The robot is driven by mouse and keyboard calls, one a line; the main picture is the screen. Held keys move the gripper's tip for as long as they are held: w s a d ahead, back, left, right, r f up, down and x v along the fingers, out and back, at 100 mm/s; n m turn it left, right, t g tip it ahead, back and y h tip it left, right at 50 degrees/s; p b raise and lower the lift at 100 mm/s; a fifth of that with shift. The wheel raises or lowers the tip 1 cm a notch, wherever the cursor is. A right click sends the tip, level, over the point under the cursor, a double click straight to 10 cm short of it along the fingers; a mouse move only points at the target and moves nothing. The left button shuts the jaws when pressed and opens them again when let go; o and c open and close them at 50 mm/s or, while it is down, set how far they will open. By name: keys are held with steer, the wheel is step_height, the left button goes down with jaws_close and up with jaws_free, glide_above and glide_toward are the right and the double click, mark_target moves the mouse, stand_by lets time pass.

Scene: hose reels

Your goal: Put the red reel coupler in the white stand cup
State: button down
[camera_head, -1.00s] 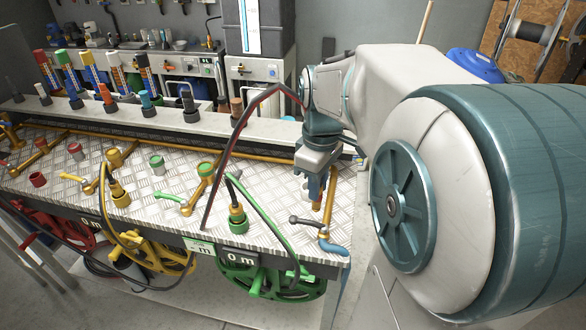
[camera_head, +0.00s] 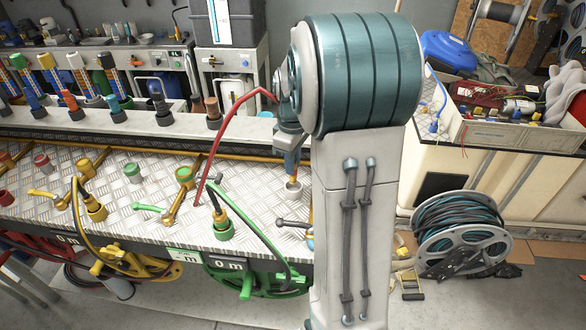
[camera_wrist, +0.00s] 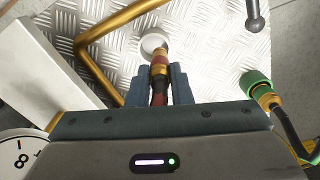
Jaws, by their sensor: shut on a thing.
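My gripper (camera_wrist: 160,87) is shut on the red reel coupler (camera_wrist: 159,72), which shows red and brass bands between the fingers in the wrist view. The coupler's front end overlaps the round white stand cup (camera_wrist: 151,43); I cannot tell whether it is inside the cup or just above it. In the head view my gripper (camera_head: 291,163) points down over the white cup (camera_head: 293,188), near the bench's right end. There my arm hides part of the area and the coupler is not clear. A red hose (camera_head: 222,128) arches left from beside my gripper.
A green coupler (camera_head: 223,229) stands left of the cup, with its hose looping over the bench's front edge. A grey ball-ended lever (camera_head: 281,223) is near the cup. A brass pipe (camera_wrist: 104,44) runs close by. A hose reel (camera_head: 460,235) stands on the floor at right.

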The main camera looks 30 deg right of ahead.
steer(key=shift+w+d+f, duration=0.2)
steer(key=shift+w+f, duration=0.1)
steer(key=shift+w, duration=0.15)
steer(key=shift+f+p, duration=0.35)
steer(key=shift+f, duration=1.65)
steer(key=shift+f, duration=0.15)
steer(key=c, duration=1.3)
jaws_free()
